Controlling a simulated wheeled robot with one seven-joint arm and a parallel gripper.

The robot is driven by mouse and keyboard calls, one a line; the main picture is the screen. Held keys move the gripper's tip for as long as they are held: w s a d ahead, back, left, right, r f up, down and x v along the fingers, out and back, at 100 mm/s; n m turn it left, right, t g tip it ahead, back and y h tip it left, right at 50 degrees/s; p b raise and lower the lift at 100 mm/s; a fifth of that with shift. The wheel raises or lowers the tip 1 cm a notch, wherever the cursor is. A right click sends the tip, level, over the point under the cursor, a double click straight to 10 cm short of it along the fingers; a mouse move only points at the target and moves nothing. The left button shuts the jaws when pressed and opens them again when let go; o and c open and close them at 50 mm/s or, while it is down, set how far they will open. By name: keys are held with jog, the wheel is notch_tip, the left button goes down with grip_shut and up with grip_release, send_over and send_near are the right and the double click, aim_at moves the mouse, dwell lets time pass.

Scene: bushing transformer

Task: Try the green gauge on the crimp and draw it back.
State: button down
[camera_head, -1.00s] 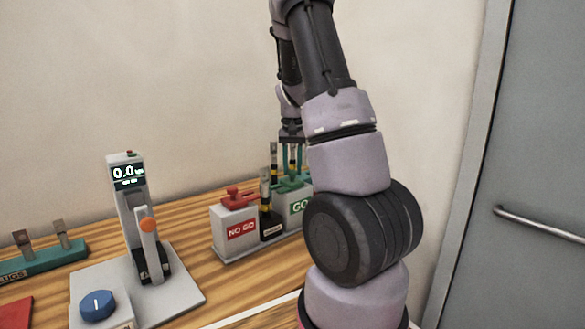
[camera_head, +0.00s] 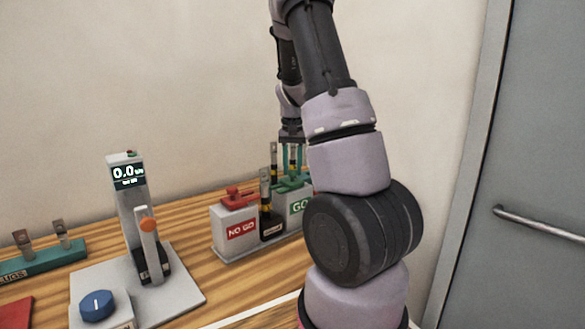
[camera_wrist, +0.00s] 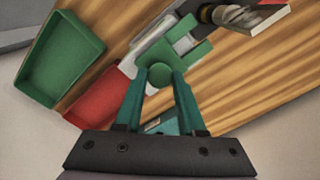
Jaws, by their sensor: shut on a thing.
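The green gauge (camera_head: 292,184) sits at the top of the white block marked GO (camera_head: 297,204). In the wrist view the green gauge (camera_wrist: 184,42) has a round knob between my fingertips. My gripper (camera_wrist: 159,80) is shut on this knob, with teal fingers on both sides. In the head view my gripper (camera_head: 292,168) points down over the GO block, partly hidden by my arm. A cable piece with a metal lug (camera_head: 265,180) stands upright in a black holder (camera_head: 271,227) between the blocks. I cannot tell which part is the crimp.
A white NO GO block (camera_head: 236,232) with a red gauge (camera_head: 235,194) stands to the left. Farther left is a tester with a display (camera_head: 127,176) and a blue knob (camera_head: 97,304). The wrist view shows a green tray (camera_wrist: 50,100) and a red tray (camera_wrist: 98,100).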

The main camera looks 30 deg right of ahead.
aim_at(288, 182)
jog(key=shift+s+a, duration=0.2)
jog(key=shift+a, duration=0.8)
jog(key=c, duration=0.5)
grip_release()
notch_tip(288, 182, up, 11)
